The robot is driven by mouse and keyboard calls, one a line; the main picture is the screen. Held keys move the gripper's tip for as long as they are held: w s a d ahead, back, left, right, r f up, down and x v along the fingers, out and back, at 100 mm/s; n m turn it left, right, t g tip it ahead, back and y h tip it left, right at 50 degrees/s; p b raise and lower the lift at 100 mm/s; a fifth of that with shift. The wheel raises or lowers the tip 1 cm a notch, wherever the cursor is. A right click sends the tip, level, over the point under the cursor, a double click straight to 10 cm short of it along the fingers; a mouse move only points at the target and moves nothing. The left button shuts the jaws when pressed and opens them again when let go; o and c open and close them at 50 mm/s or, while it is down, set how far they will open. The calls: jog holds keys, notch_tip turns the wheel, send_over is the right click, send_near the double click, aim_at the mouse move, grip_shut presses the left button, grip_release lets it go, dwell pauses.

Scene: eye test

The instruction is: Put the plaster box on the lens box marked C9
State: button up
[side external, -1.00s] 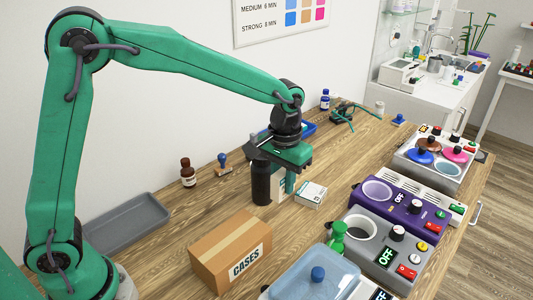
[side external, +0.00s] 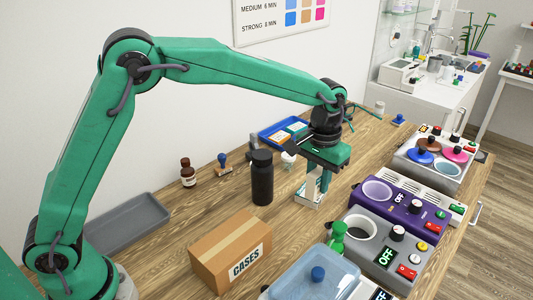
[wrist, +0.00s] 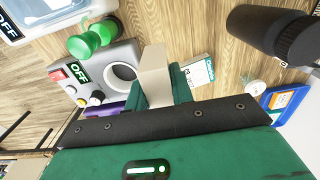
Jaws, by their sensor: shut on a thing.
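My gripper (side external: 318,184) is shut on a plain cream box, which I take for the plaster box (wrist: 154,72). The held box is upright and narrow in the side view, partly hidden by the gripper. A white box with a teal label (wrist: 201,71) lies on the table, close to the held box in the picture; it also shows under the gripper in the side view (side external: 303,197). I cannot read whether it is marked C9. Whether the two boxes touch cannot be told.
A black bottle (side external: 262,178) stands left of my gripper. A blue tray (side external: 266,138) with orange and teal boxes lies behind it. A small white bottle (side external: 289,160) stands near the tray. A purple heater (side external: 405,212) and a grey one (side external: 357,252) stand at right. A cardboard carton (side external: 215,257) stands in front.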

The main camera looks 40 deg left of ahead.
jog(key=w+a+f, duration=0.4)
jog(key=a, duration=0.1)
jog(key=w+a+f, duration=0.2)
jog(key=w, duration=0.1)
jog(key=shift+a+f, duration=0.2)
jog(key=shift+a, duration=0.2)
jog(key=shift+f, duration=2)
jog(key=shift+f, duration=0.1)
jog(key=o, duration=1)
jog(key=shift+c, duration=0.2)
notch_tip(320, 180, up, 12)
